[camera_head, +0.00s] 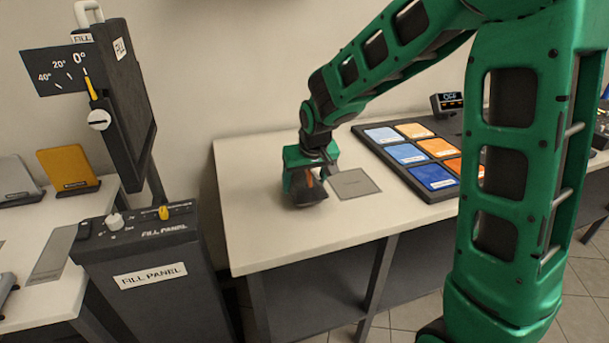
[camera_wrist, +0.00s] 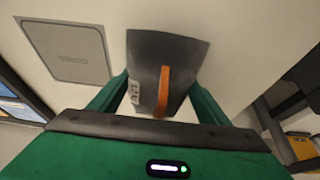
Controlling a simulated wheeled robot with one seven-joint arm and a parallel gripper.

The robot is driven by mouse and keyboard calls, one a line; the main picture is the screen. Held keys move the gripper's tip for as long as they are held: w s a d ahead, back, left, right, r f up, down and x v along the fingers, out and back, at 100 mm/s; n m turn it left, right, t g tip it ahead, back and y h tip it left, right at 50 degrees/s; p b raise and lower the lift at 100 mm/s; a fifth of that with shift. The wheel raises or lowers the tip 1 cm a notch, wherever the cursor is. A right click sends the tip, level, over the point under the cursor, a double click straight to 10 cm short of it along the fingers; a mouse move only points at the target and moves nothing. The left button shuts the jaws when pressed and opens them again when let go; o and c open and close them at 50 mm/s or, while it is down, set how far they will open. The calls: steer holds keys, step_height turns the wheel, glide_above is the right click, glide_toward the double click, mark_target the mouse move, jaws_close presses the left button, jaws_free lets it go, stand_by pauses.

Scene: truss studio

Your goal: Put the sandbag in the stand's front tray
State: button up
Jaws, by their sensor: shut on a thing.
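The sandbag is a dark grey bag with an orange strap and a white label. My gripper (camera_wrist: 160,98) is shut on it, one finger on each side of the bag (camera_wrist: 182,52). In the head view my gripper (camera_head: 312,178) points down over the white table, with the dark bag (camera_head: 308,198) beneath it. I cannot tell whether the bag touches the table. At the left is a dark stand (camera_head: 155,250) labelled FILL PANEL, with knobs on top and an upright panel (camera_head: 122,100) above it. I cannot make out a front tray on it.
A grey square plate (camera_head: 354,183) lies on the white table (camera_head: 260,235) beside my gripper. A black rack of blue and orange swatches (camera_head: 403,166) lies to the right. A gap separates this table from the left table (camera_head: 20,310), which holds an orange plate stand (camera_head: 68,168).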

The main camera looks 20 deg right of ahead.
steer(key=shift+w+f, duration=0.1)
steer(key=shift+f, duration=0.35)
steer(key=shift+f, duration=0.1)
steer(key=o, duration=2.1)
steer(key=v, duration=1.2)
